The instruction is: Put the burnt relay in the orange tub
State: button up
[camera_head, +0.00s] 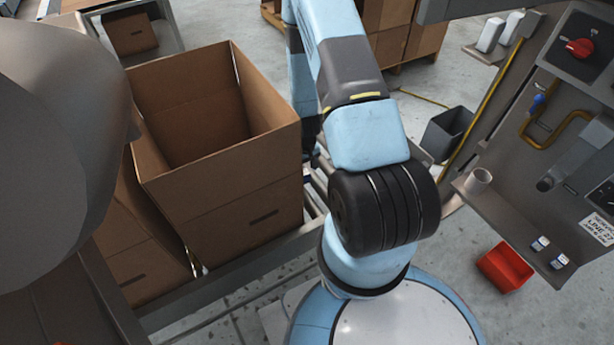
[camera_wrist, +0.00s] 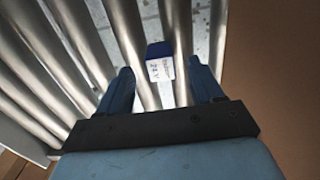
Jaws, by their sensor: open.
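A small block with a dark blue end and a white marked face, seemingly the relay (camera_wrist: 159,62), lies at the metal rollers in the wrist view. I cannot make out burn marks on it. My gripper (camera_wrist: 160,78) is open, with one finger on each side of the block in the picture. The fingers do not visibly touch it. The orange tub (camera_head: 505,267), a small red-orange open bin, stands at the lower right of the head view, below the grey shelf.
A roller conveyor (camera_wrist: 82,42) carries a large open cardboard box (camera_head: 245,200); a brown cardboard surface (camera_wrist: 285,80) is close on the right of my gripper. A grey bin (camera_head: 448,132) stands behind.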

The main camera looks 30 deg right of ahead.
aim_at(305, 172)
jog(key=shift+w+f, duration=0.15)
jog(key=shift+f, duration=2.45)
jog(key=c, duration=1.2)
jog(key=shift+o, duration=0.2)
jog(key=shift+r, duration=5)
jog(key=w+a+r, duration=0.2)
jog(key=w+r, duration=0.9)
jog(key=w, duration=0.2)
jog(key=shift+r+m, duration=0.3)
jog(key=shift+m, duration=0.1)
